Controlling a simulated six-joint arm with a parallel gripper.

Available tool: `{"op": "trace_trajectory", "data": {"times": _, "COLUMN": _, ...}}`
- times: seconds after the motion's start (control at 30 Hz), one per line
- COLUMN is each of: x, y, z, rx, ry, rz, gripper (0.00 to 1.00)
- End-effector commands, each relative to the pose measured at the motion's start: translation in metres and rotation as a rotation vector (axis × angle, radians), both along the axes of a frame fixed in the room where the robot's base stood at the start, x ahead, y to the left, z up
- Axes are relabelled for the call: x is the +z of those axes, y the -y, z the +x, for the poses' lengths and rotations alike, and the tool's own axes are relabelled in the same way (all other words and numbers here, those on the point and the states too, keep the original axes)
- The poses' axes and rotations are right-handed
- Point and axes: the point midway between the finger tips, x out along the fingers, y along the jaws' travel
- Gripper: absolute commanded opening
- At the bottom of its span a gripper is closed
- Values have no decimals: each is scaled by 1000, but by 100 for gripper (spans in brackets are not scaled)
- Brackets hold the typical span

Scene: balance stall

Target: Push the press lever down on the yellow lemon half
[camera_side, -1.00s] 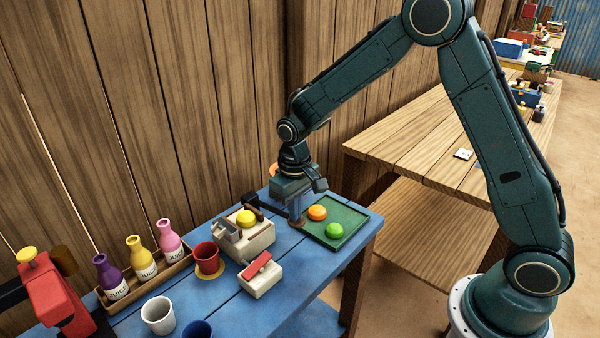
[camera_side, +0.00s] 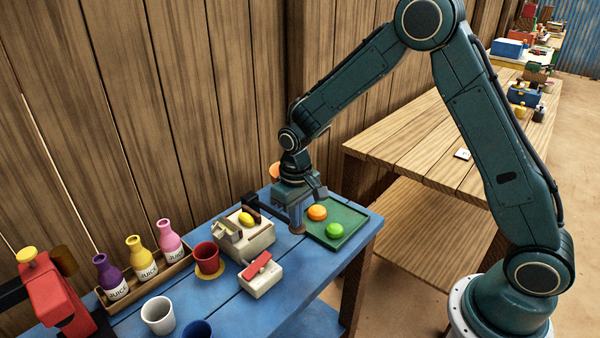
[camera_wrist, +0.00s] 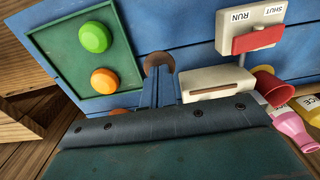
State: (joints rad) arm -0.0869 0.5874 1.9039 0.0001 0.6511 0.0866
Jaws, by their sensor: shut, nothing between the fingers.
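The yellow lemon half (camera_side: 249,218) sits on the pale press (camera_side: 258,239) on the blue table. It is partly covered by a dark part of the press. The dark press lever (camera_side: 266,203) reaches from the press toward my gripper (camera_side: 297,231), whose shut, empty fingers point down at its right end. In the wrist view the fingers (camera_wrist: 158,92) are close together, and a brown rounded piece (camera_wrist: 158,60), probably the lever's end, shows around the tips. I cannot tell the exact contact. The lemon is not visible there.
A green tray (camera_side: 349,240) with an orange half (camera_side: 317,213) and a green half (camera_side: 335,230) lies close right. A white box with a red lever (camera_side: 260,267) stands in front. A red cup (camera_side: 207,258) and bottles (camera_side: 140,257) are left. A wooden wall is behind.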

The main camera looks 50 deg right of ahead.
Motion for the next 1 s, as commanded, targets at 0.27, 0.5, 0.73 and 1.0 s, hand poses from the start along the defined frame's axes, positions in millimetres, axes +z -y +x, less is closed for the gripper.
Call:
{"op": "trace_trajectory", "data": {"times": 0.27, "x": 17, "y": 0, "z": 2, "rx": 0, "ry": 2, "rz": 0, "gripper": 0}}
{"op": "trace_trajectory", "data": {"times": 0.5, "x": 32, "y": 0, "z": 4, "rx": 0, "ry": 1, "rz": 0, "gripper": 0}}
{"op": "trace_trajectory", "data": {"times": 0.73, "x": 47, "y": 0, "z": 5, "rx": 0, "ry": 2, "rz": 0, "gripper": 0}}
{"op": "trace_trajectory", "data": {"times": 1.0, "x": 62, "y": 0, "z": 7, "rx": 0, "ry": 2, "rz": 0, "gripper": 0}}
